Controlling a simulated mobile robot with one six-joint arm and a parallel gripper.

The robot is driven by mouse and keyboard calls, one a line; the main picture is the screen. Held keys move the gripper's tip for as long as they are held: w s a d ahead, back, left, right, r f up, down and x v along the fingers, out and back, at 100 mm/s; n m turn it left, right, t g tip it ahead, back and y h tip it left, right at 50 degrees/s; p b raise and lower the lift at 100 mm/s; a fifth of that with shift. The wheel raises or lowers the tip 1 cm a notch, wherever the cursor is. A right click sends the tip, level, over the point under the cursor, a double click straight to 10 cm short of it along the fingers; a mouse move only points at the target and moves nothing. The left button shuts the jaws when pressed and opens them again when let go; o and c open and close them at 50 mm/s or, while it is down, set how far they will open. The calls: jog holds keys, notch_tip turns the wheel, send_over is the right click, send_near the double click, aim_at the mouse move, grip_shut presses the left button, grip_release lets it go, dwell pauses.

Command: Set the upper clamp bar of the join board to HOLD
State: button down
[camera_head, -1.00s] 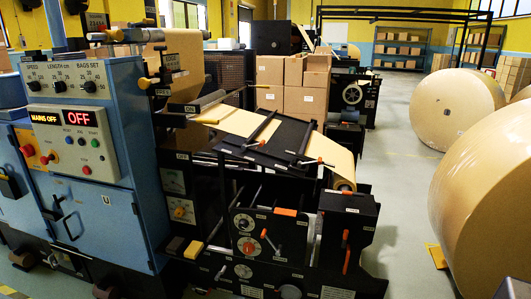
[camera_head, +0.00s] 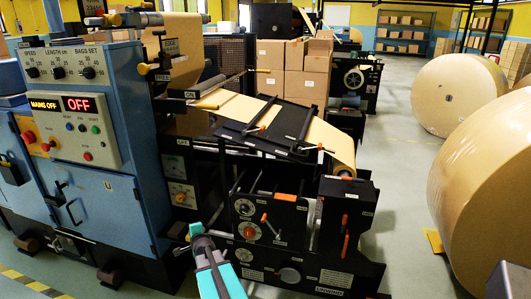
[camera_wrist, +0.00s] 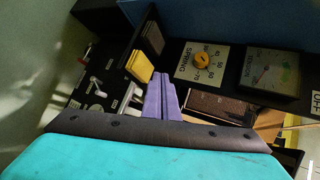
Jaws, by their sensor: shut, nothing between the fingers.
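The join board (camera_head: 267,138) is a sloping dark board with brown kraft paper over it, in the middle of the head view. Two dark clamp bars cross it: one on the left (camera_head: 262,114), one on the right (camera_head: 303,125), each with an orange-tipped lever. I cannot read their labels or tell their settings. My gripper shows in the wrist view as two purple fingers (camera_wrist: 160,95), shut together and empty. In the head view my teal arm rises from the bottom edge, in front of the machine and well below the board. The wrist view does not show the board.
A dark panel with knobs and levers (camera_head: 270,225) stands below the board. In the wrist view are a SPRING dial (camera_wrist: 203,62) and a yellow block (camera_wrist: 139,66). Large paper rolls (camera_head: 490,185) stand right.

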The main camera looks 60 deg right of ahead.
jog(key=s+d+r+m+t+h, duration=0.1)
jog(key=s+d+r+m+h, duration=0.2)
jog(key=d+r, duration=0.5)
jog(key=s+d+r+m+h, duration=0.1)
jog(key=d+r+m+h, duration=0.2)
jog(key=d+r+m, duration=0.35)
jog(key=s+d+r+m+g+h, duration=0.3)
jog(key=s+d+r+m+h, duration=0.3)
jog(key=s+d+r, duration=0.6)
notch_tip(320, 180, up, 5)
jog(key=shift+s+d+f+m, duration=0.2)
jog(key=shift+d+m, duration=0.55)
jog(key=shift+d, duration=0.5)
jog(key=shift+w+d, duration=0.1)
jog(key=shift+d, duration=0.05)
jog(key=shift+p+x, duration=1.7)
jog(key=shift+x, duration=3.1)
jog(key=shift+r, duration=0.2)
